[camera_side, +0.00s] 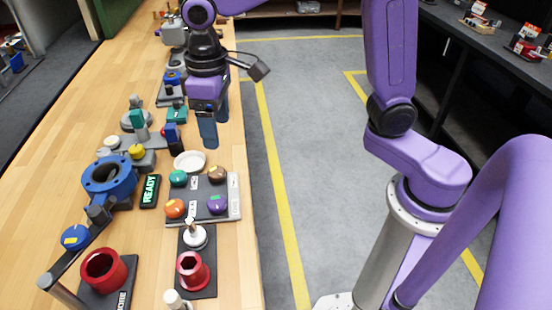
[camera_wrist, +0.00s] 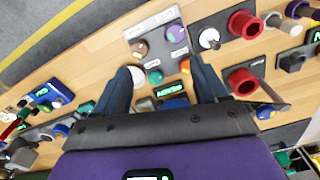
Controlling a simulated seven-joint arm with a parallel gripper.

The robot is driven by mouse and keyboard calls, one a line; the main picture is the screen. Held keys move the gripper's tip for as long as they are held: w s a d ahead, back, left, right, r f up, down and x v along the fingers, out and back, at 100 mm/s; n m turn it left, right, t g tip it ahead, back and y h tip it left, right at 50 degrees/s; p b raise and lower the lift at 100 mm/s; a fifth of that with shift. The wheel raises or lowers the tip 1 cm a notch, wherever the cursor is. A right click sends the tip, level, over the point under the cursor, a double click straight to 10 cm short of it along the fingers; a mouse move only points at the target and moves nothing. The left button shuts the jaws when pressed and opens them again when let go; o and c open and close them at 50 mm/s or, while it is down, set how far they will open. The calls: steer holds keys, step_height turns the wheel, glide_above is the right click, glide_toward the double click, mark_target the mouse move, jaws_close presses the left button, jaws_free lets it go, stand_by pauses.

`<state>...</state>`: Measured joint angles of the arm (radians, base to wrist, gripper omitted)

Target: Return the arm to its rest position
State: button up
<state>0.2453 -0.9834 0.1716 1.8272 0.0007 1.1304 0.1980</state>
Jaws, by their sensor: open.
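My purple gripper (camera_side: 215,128) hangs over the right edge of the wooden bench in the side view, fingers pointing down. Its two dark blue fingers are apart with nothing between them. The wrist view shows the open fingers (camera_wrist: 164,78) on either side of the grey button panel (camera_wrist: 158,40). In the side view this panel (camera_side: 208,203) lies nearer the camera than the fingers, with green, brown, orange and purple knobs. The fingers look apart from everything on the bench. The exact height of the fingertips is hard to tell.
A white round dish (camera_side: 189,161) lies close to the fingers. A blue ring-shaped valve body (camera_side: 110,178), a READY display (camera_side: 150,190) and red cylinders (camera_side: 103,268) stand on the bench. Several fixtures line the bench behind. The grey floor (camera_side: 315,130) to the right is clear.

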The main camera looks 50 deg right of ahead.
steer(key=s+d+f+n, duration=0.2)
steer(key=s+d+n, duration=0.1)
steer(key=s+d, duration=0.4)
steer(key=s+d+f+n, duration=0.2)
steer(key=s+d, duration=0.5)
steer(key=s, duration=0.7)
steer(key=shift+s+f+n, duration=0.2)
steer(key=shift+f+n, duration=0.1)
steer(key=shift+n, duration=0.4)
